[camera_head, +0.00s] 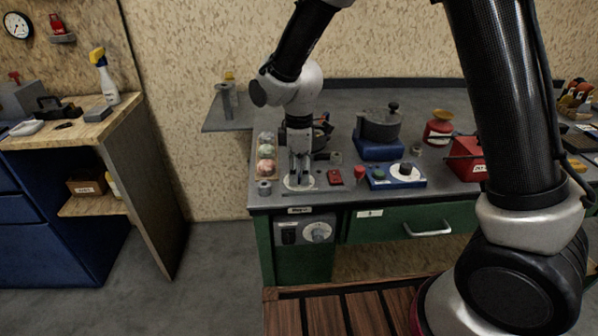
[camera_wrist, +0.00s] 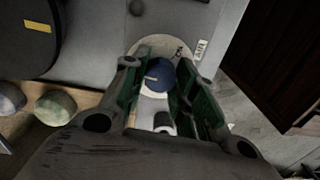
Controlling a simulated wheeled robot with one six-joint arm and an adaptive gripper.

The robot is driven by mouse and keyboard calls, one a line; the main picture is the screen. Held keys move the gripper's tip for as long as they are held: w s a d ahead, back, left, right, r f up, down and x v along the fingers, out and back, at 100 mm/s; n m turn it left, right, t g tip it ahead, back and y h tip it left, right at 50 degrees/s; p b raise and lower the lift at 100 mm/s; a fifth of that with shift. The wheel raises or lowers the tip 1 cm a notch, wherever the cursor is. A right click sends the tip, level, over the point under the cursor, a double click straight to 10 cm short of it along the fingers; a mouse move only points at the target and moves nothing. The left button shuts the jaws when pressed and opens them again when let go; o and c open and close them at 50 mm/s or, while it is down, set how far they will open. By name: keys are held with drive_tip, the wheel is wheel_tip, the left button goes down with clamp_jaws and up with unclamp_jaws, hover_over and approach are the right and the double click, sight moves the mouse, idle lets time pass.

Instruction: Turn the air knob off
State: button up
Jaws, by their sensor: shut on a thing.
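The air knob is a round blue knob (camera_wrist: 158,74) with a light mark on it, on a pale round dial plate (camera_wrist: 160,46). A small tag reading AIR (camera_wrist: 201,49) sits beside it in the wrist view. My gripper (camera_head: 299,172) points straight down at the bench top's front left, over the pale plate (camera_head: 293,184). In the wrist view the green-lined fingers of my gripper (camera_wrist: 155,80) stand on both sides of the knob and are shut on it. In the head view the fingers hide most of the knob.
Another dial (camera_head: 318,232) is on the bench's front panel below.

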sight(299, 174)
drive_tip(key=shift+o, duration=0.2)
drive_tip(key=shift+n, duration=0.6)
drive_tip(key=shift+c, duration=0.2)
drive_tip(key=o, duration=1.1)
drive_tip(key=shift+c, duration=0.2)
wheel_tip(299, 174, up, 12)
